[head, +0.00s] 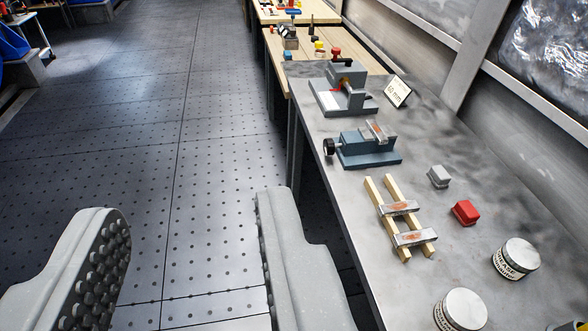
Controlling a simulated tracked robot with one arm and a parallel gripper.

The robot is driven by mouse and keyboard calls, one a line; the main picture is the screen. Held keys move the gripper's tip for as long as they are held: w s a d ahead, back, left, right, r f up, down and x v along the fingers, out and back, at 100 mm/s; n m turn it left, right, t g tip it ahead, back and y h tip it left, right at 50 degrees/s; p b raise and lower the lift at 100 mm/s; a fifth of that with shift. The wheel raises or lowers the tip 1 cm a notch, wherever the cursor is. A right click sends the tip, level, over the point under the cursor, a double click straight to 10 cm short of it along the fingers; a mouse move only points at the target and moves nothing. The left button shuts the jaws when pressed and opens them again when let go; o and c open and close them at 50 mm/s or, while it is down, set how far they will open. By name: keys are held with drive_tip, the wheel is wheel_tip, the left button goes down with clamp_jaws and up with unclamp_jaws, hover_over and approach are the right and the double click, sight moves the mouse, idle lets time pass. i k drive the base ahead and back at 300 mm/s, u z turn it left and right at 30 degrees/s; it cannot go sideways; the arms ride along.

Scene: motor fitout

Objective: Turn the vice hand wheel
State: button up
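The blue vice (368,149) sits on the grey metal bench, near its left edge. Its black hand wheel (329,147) is at the vice's left end, by the bench edge. A metal piece (376,131) rests on or in the vice; I cannot tell whether it is clamped. My gripper (190,240) is open and empty, its two grey fingers wide apart over the floor. It is left of the bench and nearer the camera than the vice, apart from the wheel. The left finger shows a studded inner pad.
On the bench (330,215) are wooden strips (391,190) bearing metal pieces, a grey block (439,176), a red block (466,212), grease tins (515,258), a grey machine (345,92) and a sign (397,91). Wooden benches stand beyond. The perforated floor (190,110) is clear.

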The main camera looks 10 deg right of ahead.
sight(329, 146)
drive_tip(key=u, duration=0.1)
drive_tip(key=k, duration=0.45)
drive_tip(key=u, duration=0.65)
drive_tip(key=i, duration=1.3)
drive_tip(key=z, duration=0.6)
drive_tip(key=i, duration=0.85)
drive_tip(key=z, duration=0.85)
